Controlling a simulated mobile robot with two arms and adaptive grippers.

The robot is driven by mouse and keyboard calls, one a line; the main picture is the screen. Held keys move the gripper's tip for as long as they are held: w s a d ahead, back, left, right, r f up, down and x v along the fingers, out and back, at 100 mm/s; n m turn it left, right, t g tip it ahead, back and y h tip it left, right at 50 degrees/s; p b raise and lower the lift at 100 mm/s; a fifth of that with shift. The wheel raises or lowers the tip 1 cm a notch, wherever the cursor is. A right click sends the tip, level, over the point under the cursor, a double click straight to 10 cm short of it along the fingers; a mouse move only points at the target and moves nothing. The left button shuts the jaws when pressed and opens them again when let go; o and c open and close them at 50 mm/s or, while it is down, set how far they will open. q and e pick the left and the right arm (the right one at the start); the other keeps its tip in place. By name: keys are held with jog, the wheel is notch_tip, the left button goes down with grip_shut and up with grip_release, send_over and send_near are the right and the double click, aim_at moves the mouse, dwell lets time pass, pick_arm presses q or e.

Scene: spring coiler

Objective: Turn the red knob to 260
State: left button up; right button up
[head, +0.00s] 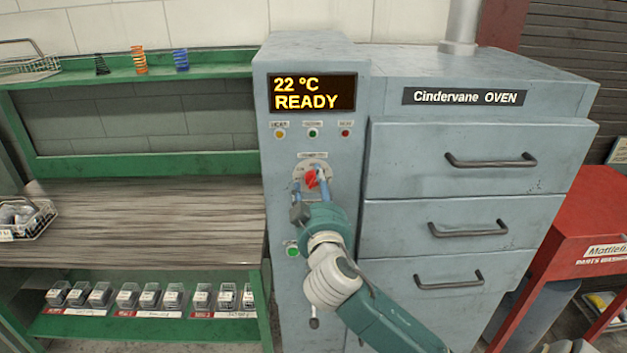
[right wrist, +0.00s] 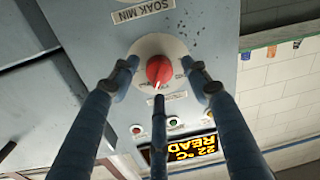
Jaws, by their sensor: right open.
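The red knob (head: 312,178) sits on a pale round dial on the oven's grey control column (head: 285,215). In the right wrist view the red knob (right wrist: 159,70) lies between my fingers, with a thin pointer toward the lower side of that picture. My right gripper (head: 311,188) is in front of the dial, its fingers open on either side of the knob. In the right wrist view my right gripper (right wrist: 161,72) shows a gap on both sides of the knob. The display (head: 312,93) reads 22 °C READY. The dial's numbers are too small to read. My left gripper is out of view.
Small lamps (head: 313,133) sit above the dial, and a green button (head: 292,248) is below left. Oven drawers (head: 480,160) with handles stand to the right. A green workbench (head: 140,225) with a mostly clear top is to the left.

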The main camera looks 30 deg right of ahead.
jog(key=shift+w+d, duration=0.25)
jog(key=shift+w, duration=0.1)
jog(key=shift+c, duration=0.5)
jog(key=c, duration=1)
jog(key=shift+f+b, duration=0.2)
jog(key=shift+b, duration=0.25)
jog(key=shift+c, duration=0.2)
jog(key=shift+m+b, duration=1.1)
jog(key=shift+r+m+b, duration=0.2)
jog(key=shift+m+b, duration=0.25)
jog(key=shift+m, duration=0.35)
jog(key=shift+r, duration=0.1)
